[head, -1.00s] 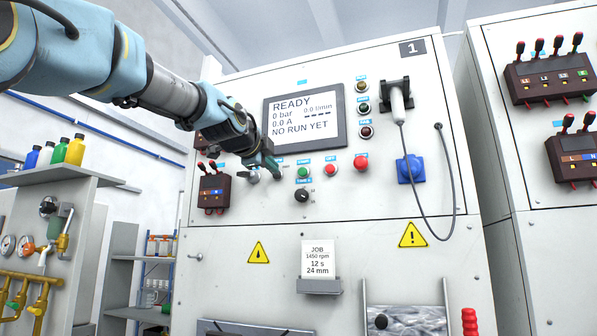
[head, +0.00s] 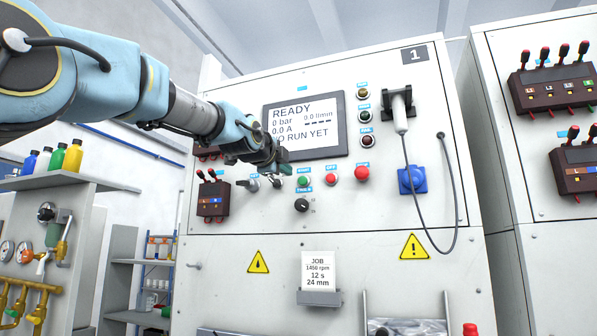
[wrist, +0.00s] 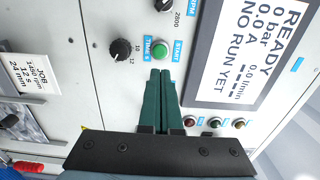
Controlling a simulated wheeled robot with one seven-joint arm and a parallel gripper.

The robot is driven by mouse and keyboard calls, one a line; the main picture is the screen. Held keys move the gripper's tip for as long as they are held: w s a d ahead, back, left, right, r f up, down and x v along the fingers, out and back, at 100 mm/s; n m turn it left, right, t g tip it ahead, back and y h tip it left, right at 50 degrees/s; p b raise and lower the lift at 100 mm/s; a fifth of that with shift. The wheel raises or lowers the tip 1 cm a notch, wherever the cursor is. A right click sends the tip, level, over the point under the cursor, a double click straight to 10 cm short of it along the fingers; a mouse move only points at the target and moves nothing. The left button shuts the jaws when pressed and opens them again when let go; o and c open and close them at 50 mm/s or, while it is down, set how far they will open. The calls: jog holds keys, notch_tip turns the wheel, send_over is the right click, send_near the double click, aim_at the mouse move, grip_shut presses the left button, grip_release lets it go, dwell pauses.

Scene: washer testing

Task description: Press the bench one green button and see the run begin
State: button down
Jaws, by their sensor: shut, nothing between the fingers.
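The green START button (head: 303,181) is on the front panel of bench 1, below the screen, and is fully visible. It also shows in the wrist view (wrist: 160,51), just beyond my fingertips. My gripper (head: 283,169) is shut and empty, up and left of the button in the head view. In the wrist view its two dark green fingers (wrist: 161,72) lie together and point at the button; I cannot tell whether they touch it. The screen (head: 304,126) reads READY, 0 bar, 0.0 A and NO RUN YET, partly hidden by my gripper.
Two red buttons (head: 362,173) sit right of the green one. A black timer knob (head: 301,205) is below it. A blue socket (head: 412,180) and a hanging cable are further right. A job card (head: 319,272) stands lower on the panel.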

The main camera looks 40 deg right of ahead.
aim_at(302, 180)
jog(key=p+x, duration=0.4)
jog(key=x, duration=0.4)
jog(key=shift+d+r+p, duration=0.1)
jog(key=shift+d+p, duration=0.05)
jog(key=shift+p, duration=0.15)
jog(key=shift+w+d, duration=0.3)
jog(key=shift+d, duration=0.2)
